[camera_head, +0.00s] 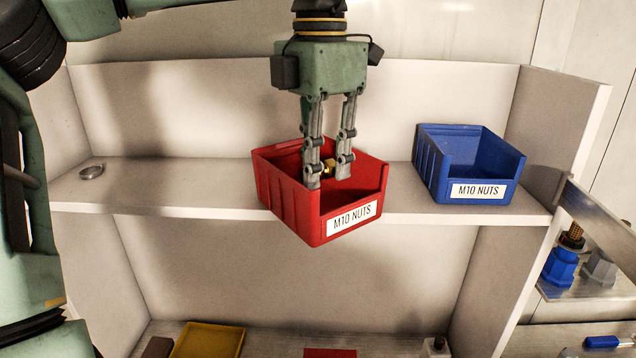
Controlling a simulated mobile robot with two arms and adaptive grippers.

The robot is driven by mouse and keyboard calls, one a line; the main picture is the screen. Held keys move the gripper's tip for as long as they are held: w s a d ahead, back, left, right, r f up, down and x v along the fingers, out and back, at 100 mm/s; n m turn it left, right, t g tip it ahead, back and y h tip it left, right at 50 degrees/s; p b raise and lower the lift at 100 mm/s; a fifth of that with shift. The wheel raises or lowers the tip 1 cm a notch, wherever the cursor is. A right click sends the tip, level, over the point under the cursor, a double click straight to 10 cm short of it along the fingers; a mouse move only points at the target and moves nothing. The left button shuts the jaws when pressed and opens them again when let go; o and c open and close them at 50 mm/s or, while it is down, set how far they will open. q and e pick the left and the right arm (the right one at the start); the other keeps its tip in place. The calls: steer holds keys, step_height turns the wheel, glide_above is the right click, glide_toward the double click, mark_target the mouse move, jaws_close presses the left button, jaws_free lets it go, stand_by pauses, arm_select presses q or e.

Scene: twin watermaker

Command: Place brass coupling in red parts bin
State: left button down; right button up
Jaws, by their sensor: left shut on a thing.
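A red parts bin (292,203) labelled "M10 NUTS" sits on the upper shelf, a little turned, with its front corner past the shelf edge. My left gripper (328,180) points down into the bin from above. Its fingers are shut on the brass coupling (329,166), a small gold-coloured piece between the fingertips. The coupling is inside the outline of the bin; I cannot tell whether it touches the floor of the bin. The fingers hide part of the coupling. My right gripper is not in view.
A blue bin (432,170), also labelled "M10 NUTS", stands to the right on the same shelf (180,190). A small metal ring (91,171) lies at the shelf's left end. A yellow tray (208,341) is below. Blue and grey fittings (562,265) stand at the right.

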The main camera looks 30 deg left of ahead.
arm_select(q)
steer(key=shift+a+f, duration=0.15)
steer(key=shift+a, duration=0.05)
steer(key=shift+f, duration=0.4)
steer(key=shift+f+p, duration=0.65)
steer(key=shift+f, duration=0.95)
steer(key=shift+f, duration=0.15)
steer(key=c, duration=1.6)
jaws_free()
steer(key=shift+o, duration=0.2)
step_height(320, 180, up, 12)
steer(key=shift+r, duration=0.15)
